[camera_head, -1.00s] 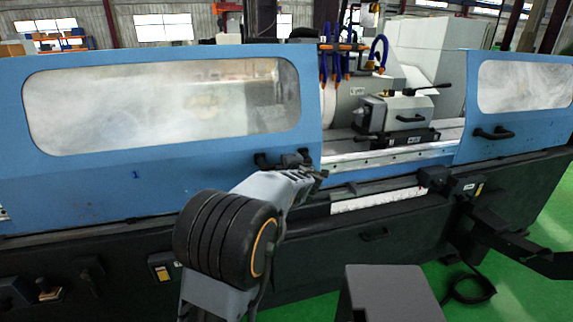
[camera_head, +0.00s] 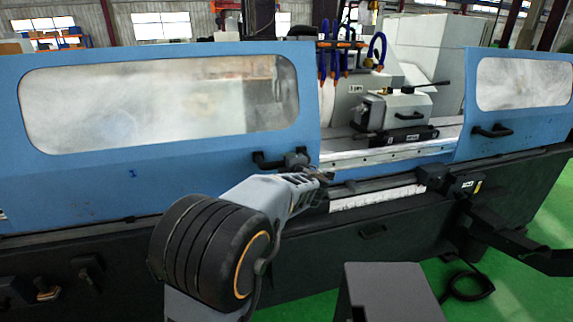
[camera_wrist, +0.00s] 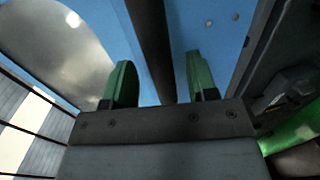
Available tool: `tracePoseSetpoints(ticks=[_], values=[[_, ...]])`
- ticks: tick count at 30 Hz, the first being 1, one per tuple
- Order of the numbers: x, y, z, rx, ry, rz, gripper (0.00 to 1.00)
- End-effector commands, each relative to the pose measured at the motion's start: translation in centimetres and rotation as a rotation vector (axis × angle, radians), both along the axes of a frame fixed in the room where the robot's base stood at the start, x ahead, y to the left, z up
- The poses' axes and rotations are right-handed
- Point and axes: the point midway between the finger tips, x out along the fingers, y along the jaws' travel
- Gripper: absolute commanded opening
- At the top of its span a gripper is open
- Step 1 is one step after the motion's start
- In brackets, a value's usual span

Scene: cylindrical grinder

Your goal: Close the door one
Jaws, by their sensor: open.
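Door one is the left blue sliding door (camera_head: 90,188), marked "1", with a large hazy window. It stands open, with a wide gap between it and the right blue door (camera_head: 470,145). Its black handle (camera_head: 265,161) is low near its right edge, partly behind my arm. My gripper (camera_head: 322,178) is by that edge in the head view. In the wrist view, my gripper (camera_wrist: 160,82) has its two green fingers apart, and a black bar (camera_wrist: 152,45), seemingly the handle, runs between them in the picture. I cannot tell whether they touch it.
A grey headstock-like unit (camera_head: 395,112) and blue hoses (camera_head: 378,48) show in the gap. A rail ledge (camera_head: 385,153) runs below it. The dark machine base (camera_head: 340,240) lies below the doors. Green floor (camera_head: 530,285) is at lower right.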

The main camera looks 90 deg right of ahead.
Motion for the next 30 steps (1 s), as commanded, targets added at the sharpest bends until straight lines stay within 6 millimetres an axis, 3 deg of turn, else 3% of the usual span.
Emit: tracePoseSetpoints(ticks=[6, 13, 19, 30], values=[[-1.5, 4.3, 0.9, -0.002, 0.001, -0.004, 0.53], [-2.6, 7.6, 1.6, -0.001, 0.001, -0.003, 0.53], [-3.0, 8.9, 1.9, 0.000, -0.001, -0.001, 0.53], [-3.1, 9.1, 1.9, 0.000, -0.001, 0.000, 0.53]])
